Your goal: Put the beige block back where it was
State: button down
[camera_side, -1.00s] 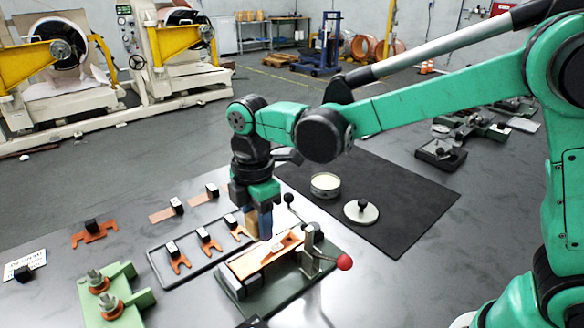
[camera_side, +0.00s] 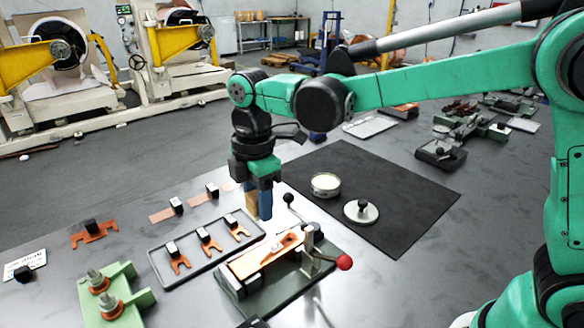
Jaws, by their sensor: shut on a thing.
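My gripper (camera_side: 258,208) is in the middle of the view, pointing down with blue fingers. It is shut on the beige block (camera_side: 251,204), which shows beside the near blue finger and is partly hidden by it. The block is held above the area behind the clamping fixture (camera_side: 270,292), near the right end of the grey tray. The fixture holds an orange-copper piece (camera_side: 262,258) and has a lever with a red knob (camera_side: 344,262).
The grey tray (camera_side: 160,268) holds several copper forks with small blocks. A black mat (camera_side: 400,185) carries a round dish (camera_side: 325,185) and a knobbed disc (camera_side: 361,211). A green fixture (camera_side: 120,300) stands front left. A black-topped lever (camera_side: 289,199) rises close to my gripper.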

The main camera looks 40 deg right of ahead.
jog(key=w+d+r+m, duration=0.2)
jog(key=w+d+m, duration=0.15)
jog(key=d, duration=0.35)
jog(key=w+d+r+m, duration=0.2)
jog(key=w+d+m, duration=0.15)
jog(key=d, duration=0.35)
notch_tip(320, 180, up, 4)
jog(key=m, duration=1)
send_over(364, 186)
notch_tip(364, 186, down, 20)
jog(key=shift+d, duration=0.1)
jog(key=shift+c, duration=2.1)
grip_release()
jog(key=shift+f, duration=0.15)
